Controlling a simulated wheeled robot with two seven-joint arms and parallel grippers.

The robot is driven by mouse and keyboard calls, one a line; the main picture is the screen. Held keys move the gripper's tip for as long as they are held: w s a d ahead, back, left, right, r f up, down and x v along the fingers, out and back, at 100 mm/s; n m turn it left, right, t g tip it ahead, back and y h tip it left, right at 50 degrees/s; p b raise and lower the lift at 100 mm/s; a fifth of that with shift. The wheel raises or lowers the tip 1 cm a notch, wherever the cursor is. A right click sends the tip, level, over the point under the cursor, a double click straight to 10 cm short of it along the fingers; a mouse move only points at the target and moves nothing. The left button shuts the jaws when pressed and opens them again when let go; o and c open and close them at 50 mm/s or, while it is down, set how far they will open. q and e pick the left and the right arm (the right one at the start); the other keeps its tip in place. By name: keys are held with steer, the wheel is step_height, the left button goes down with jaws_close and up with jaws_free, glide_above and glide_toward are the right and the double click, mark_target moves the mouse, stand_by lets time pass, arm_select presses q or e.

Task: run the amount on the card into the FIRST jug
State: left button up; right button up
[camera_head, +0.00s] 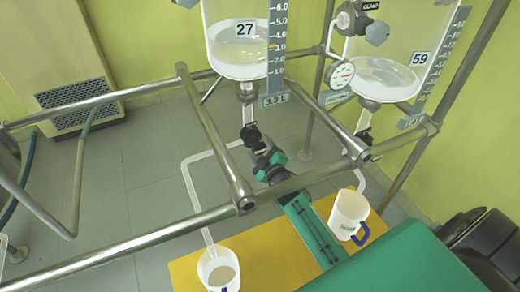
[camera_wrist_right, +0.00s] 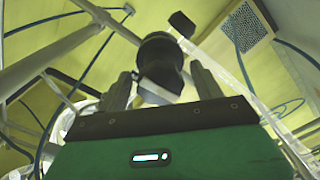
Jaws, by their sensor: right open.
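A glass vessel labelled 27 (camera_head: 236,45) hangs at the top middle beside a grey level scale (camera_head: 276,45) with a 3.3 L tag (camera_head: 275,99). Its outlet runs down to a dark valve (camera_head: 251,136), which also shows in the right wrist view (camera_wrist_right: 160,65). My right gripper (camera_head: 262,148) is open at this valve, with one finger on each side of it in the wrist view (camera_wrist_right: 163,85); contact is unclear. A white jug (camera_head: 205,266) with greyish contents stands at the bottom, under a thin tube. A second jug (camera_head: 346,211) with a blue handle stands to the right. My left gripper is not in view.
A second vessel, labelled 59 (camera_head: 385,65), hangs at the right, with a round gauge (camera_head: 341,75) beside it. Metal rails (camera_head: 215,140) cross in front of the vessels. Both jugs stand on a yellow surface (camera_head: 262,258).

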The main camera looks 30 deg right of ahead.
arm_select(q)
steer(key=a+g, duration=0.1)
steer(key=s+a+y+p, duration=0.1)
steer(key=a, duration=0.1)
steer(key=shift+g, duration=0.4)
arm_select(e)
steer(key=s, duration=1.4)
steer(key=shift+a, duration=0.4)
arm_select(q)
steer(key=shift+p, duration=0.3)
arm_select(e)
steer(key=shift+w, duration=0.1)
